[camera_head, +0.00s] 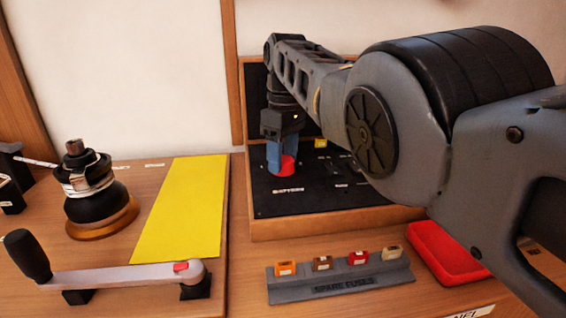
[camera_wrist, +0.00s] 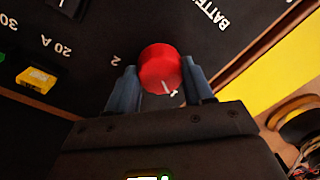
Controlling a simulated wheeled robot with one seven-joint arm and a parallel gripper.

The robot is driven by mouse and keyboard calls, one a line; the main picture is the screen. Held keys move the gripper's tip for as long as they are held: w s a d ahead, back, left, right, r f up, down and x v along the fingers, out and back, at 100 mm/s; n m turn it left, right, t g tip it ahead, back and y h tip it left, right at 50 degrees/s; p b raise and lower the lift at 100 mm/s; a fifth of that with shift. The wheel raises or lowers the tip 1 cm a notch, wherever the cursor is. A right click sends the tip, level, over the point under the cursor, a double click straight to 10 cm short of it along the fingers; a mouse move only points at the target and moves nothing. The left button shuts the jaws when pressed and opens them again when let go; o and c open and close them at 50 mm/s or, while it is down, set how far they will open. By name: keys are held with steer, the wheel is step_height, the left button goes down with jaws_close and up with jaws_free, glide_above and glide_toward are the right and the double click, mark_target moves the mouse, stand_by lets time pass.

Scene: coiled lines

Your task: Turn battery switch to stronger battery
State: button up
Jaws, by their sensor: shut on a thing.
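The battery switch is a round red knob (camera_wrist: 160,66) with a white pointer mark, set on a black panel (camera_wrist: 110,28) printed with "BATTERY" and the number 2. In the head view the red knob (camera_head: 287,166) shows low on the black panel at the left. My gripper (camera_wrist: 163,82) has its blue fingers on either side of the knob and is shut on it. In the head view my gripper (camera_head: 280,158) comes down on the knob from above. The white mark points toward my gripper's palm in the wrist view. Battery readings cannot be made out.
A yellow fuse (camera_wrist: 36,79) sits in the panel near "20 A". A spare-fuse rack (camera_head: 340,280) and red tray (camera_head: 448,252) stand in front. A winch (camera_head: 97,190), crank handle (camera_head: 120,276) and yellow sheet (camera_head: 185,210) are at left. My arm hides the panel's right side.

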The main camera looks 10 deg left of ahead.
mark_target(284, 158)
steer(key=shift+n, duration=0.3)
steer(key=o, duration=1)
steer(key=shift+o, duration=0.2)
steer(key=r+p, duration=0.8)
steer(key=shift+w+d, duration=0.1)
steer(key=shift+w, duration=0.1)
steer(key=shift+f, duration=0.15)
